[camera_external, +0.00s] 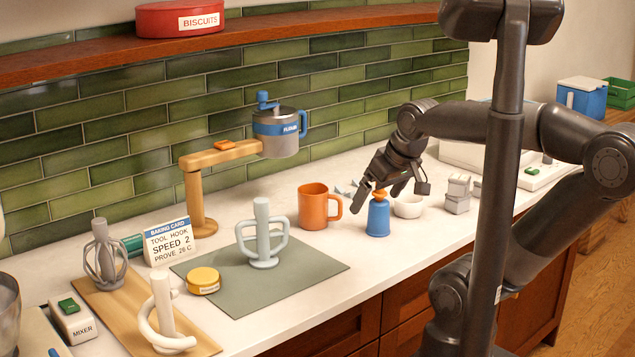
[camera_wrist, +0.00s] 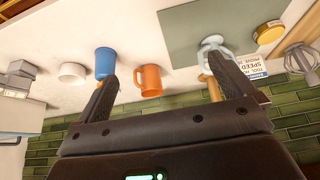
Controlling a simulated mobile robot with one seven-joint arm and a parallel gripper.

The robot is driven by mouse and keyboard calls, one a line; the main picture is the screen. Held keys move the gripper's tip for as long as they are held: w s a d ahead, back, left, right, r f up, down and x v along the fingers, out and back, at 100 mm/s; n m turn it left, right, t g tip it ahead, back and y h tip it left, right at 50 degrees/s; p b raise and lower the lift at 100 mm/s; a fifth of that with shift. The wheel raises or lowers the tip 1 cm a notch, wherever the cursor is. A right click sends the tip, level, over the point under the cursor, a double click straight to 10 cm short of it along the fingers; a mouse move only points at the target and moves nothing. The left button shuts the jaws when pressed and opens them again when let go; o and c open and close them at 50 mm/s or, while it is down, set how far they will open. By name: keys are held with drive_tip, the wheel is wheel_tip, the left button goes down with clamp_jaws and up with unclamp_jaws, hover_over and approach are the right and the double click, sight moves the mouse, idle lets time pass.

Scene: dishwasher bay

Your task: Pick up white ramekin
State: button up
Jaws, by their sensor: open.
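The white ramekin (camera_external: 408,207) is a small round bowl on the white counter, just right of a blue bell-shaped object with an orange top (camera_external: 378,216). In the wrist view the ramekin (camera_wrist: 72,74) lies at the left, outside the left finger, with the blue object (camera_wrist: 105,62) between them. My gripper (camera_external: 380,190) is open and empty, pointing down over the counter near the blue object's top, left of and above the ramekin. Its spread fingers also show in the wrist view (camera_wrist: 163,68), with an orange mug (camera_wrist: 149,80) visible between them.
The orange mug (camera_external: 313,206) stands left of the blue object. Grey blocks (camera_external: 458,194) stand close right of the ramekin. A wooden stand (camera_external: 197,190) carries a canister (camera_external: 277,140) by the green tile wall. A grey mat (camera_external: 300,278) holds a whisk-like tool (camera_external: 264,236).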

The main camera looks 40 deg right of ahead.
wheel_tip(320, 180, up, 10)
drive_tip(key=m+g+h, duration=0.1)
drive_tip(key=m+h, duration=0.1)
drive_tip(key=m, duration=0.3)
hover_over(408, 202)
drive_tip(key=s+a, duration=0.3)
drive_tip(key=s, duration=0.2)
drive_tip(key=f, duration=2.1)
drive_tip(key=shift+w+f, duration=0.2)
drive_tip(key=shift+f, duration=0.15)
drive_tip(key=shift+a+x, duration=0.15)
drive_tip(key=shift+x, duration=1.35)
drive_tip(key=shift+a+x, duration=0.15)
drive_tip(key=shift+x, duration=1.35)
drive_tip(key=shift+f, duration=0.1)
drive_tip(key=shift+c, duration=0.3)
